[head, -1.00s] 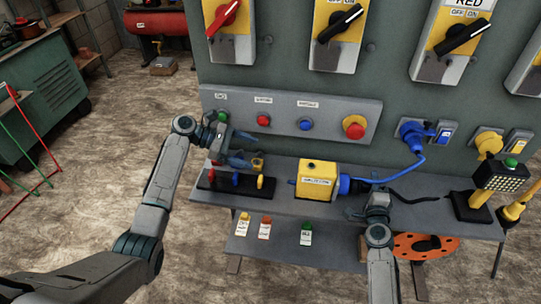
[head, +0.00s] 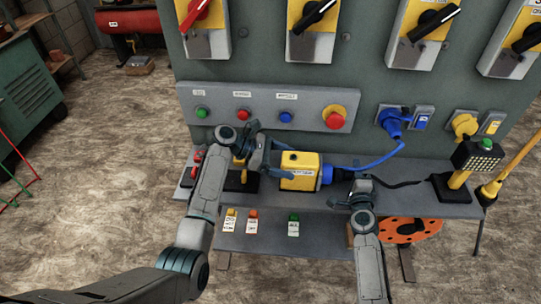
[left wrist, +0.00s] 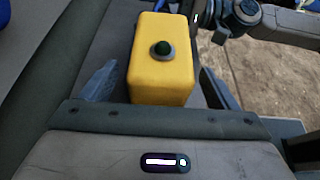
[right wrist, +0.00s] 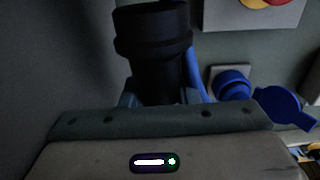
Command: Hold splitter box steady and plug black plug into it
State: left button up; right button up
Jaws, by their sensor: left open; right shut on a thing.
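The yellow splitter box (head: 299,172) sits on the grey shelf, with a blue connector (head: 327,175) on its right side. In the left wrist view the box (left wrist: 160,70) has a dark green button on its top. My left gripper (head: 272,160) is open at the box's left end, its fingers on either side of the box in the wrist view. My right gripper (head: 354,190) is shut on the black plug, to the right of the box and apart from it. The plug (right wrist: 153,45) shows in the right wrist view, and its cable (head: 395,184) trails right along the shelf.
A blue cable (head: 375,160) runs from the box's connector to a blue wall plug (head: 393,122). An orange reel (head: 410,230) is below. A lamp on a stand (head: 468,170) is at right.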

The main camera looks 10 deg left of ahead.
pick_arm(q)
jog(key=shift+x, duration=0.85)
jog(key=shift+c, duration=0.2)
jog(key=c, duration=1.4)
jog(key=shift+c, duration=0.2)
dwell(0.5)
dwell(0.3)
